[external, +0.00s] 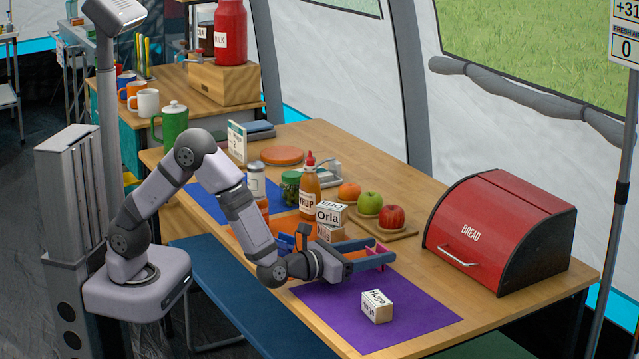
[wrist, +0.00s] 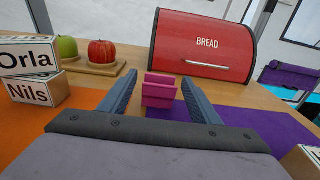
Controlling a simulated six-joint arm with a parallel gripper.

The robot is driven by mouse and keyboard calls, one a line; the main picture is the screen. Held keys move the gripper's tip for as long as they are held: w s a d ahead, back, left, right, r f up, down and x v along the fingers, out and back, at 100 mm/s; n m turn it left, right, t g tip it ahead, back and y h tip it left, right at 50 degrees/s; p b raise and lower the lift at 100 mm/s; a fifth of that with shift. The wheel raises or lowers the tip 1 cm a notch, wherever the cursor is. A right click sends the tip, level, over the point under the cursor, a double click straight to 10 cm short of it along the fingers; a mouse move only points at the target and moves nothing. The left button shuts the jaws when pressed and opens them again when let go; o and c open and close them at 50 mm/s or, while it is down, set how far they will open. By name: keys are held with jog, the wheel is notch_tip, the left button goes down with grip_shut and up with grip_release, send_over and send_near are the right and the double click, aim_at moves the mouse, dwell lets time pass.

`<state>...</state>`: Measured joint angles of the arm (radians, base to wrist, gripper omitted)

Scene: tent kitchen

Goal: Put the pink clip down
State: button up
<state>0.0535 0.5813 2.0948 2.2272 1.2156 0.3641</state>
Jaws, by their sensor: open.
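The pink clip (wrist: 159,92) is between the two fingers of my gripper (wrist: 159,90) in the wrist view. A gap shows between the clip and each finger. Its underside appears at the edge of the purple mat (wrist: 258,128), but I cannot tell how firmly it rests there. In the external view my gripper (external: 384,253) is open low over the far edge of the purple mat (external: 420,316). Only a little pink of the clip (external: 372,242) shows there, the rest being hidden by the fingers.
A Hugo block (external: 377,307) lies on the purple mat, nearer the front. The Orla block (external: 331,213) sits on the Nils block (external: 326,233) to the left. Apples on a board (external: 404,233) stand behind. The red bread box (external: 500,230) is at the right.

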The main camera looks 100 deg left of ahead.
jog(key=shift+r, duration=0.3)
jog(key=shift+s+d+r+p, duration=0.1)
jog(key=shift+d+p, duration=0.1)
jog(key=shift+p, duration=0.1)
jog(key=v, duration=1.1)
jog(key=shift+s+d, duration=0.15)
jog(key=shift+s, duration=0.1)
